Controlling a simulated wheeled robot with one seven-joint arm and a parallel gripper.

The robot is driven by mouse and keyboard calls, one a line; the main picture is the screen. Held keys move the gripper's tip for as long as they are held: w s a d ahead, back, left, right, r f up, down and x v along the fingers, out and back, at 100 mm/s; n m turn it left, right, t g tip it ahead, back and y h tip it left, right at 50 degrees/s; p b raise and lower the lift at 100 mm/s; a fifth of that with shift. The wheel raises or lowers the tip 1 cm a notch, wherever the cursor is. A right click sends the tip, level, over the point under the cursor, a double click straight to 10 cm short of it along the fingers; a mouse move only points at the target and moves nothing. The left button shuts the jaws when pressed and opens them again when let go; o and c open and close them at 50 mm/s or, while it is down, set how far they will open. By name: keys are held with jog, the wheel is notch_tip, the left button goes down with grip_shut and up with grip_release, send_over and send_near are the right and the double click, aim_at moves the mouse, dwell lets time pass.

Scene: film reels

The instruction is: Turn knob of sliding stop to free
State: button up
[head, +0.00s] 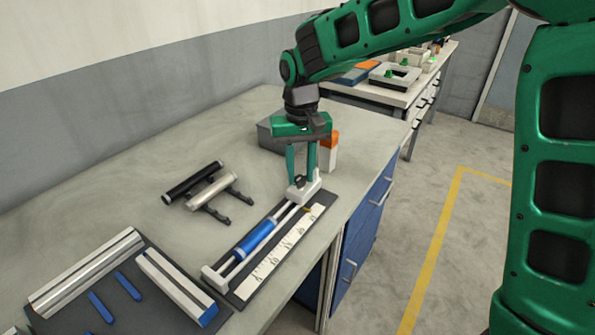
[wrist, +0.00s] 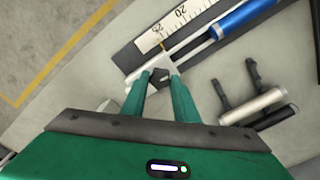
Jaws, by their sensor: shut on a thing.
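The measuring fixture is a dark base plate (head: 230,299) with two pale rods, a blue cylinder (head: 253,238) and a white numbered scale (head: 282,255). At its far end is a white block (head: 310,190), which I take to be the sliding stop; it also shows in the wrist view (wrist: 137,77). A small black knob (wrist: 158,75) is on this block. My gripper (head: 301,178) points down over the block, shut on the knob. The fingers partly hide the knob in both views. I cannot tell which way the knob is turned.
A stand with a black roll (head: 192,181) and a cream roll (head: 211,190) lies left of the fixture. A dark tray with metal bars (head: 86,271) is at the front left. A grey box (head: 270,137) and an orange-and-white container (head: 329,152) stand behind my gripper.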

aim_at(301, 177)
jog(key=n, duration=0.5)
jog(key=shift+w+r+n, duration=0.1)
jog(key=shift+w+n, duration=0.05)
jog(key=shift+n, duration=0.15)
jog(key=n, duration=1)
jog(key=shift+n, duration=2.2)
jog(key=o, duration=1.1)
jog(key=shift+c, duration=0.2)
notch_tip(301, 177, up, 10)
jog(key=shift+r, duration=0.25)
